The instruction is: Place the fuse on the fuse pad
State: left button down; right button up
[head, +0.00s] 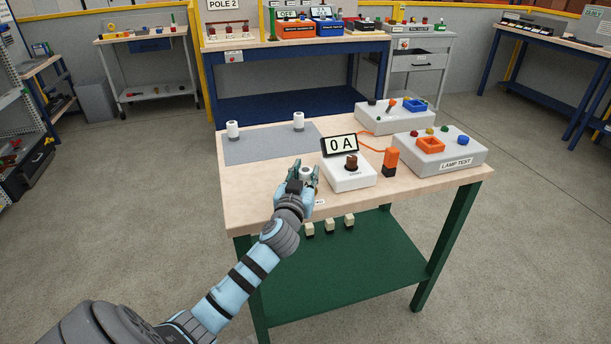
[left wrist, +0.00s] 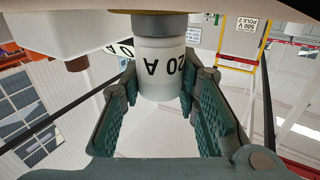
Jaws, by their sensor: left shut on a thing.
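My left gripper (head: 304,181) is shut on a white cylindrical fuse (head: 306,173) at the near edge of the wooden table. The left wrist view shows the same fuse (left wrist: 160,68), marked 20 A upside down, with a dark grey end, between the green finger pads (left wrist: 160,100). I cannot tell whether the fuse touches the tabletop. A flat grey pad (head: 262,152) lies on the table's left part, beyond the gripper. Two white fuses stand on it, one at the left (head: 232,130) and one at the back right (head: 298,121). My right gripper is not in view.
Right of the gripper is a white box (head: 349,180) with a brown socket and a 0 A sign (head: 341,145). Beside it stand an orange-and-black device (head: 390,162) and the lamp test box (head: 440,152). The middle of the grey pad is clear.

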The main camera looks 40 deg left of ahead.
pick_arm(q)
jog(key=c, duration=1.2)
grip_release()
jog(key=shift+r, duration=0.15)
jog(key=shift+s+d, duration=0.2)
jog(key=shift+s, duration=0.1)
jog(key=v, duration=1.1)
jog(key=shift+s+p, duration=0.15)
jog(key=shift+p, duration=0.25)
jog(key=shift+d, duration=0.1)
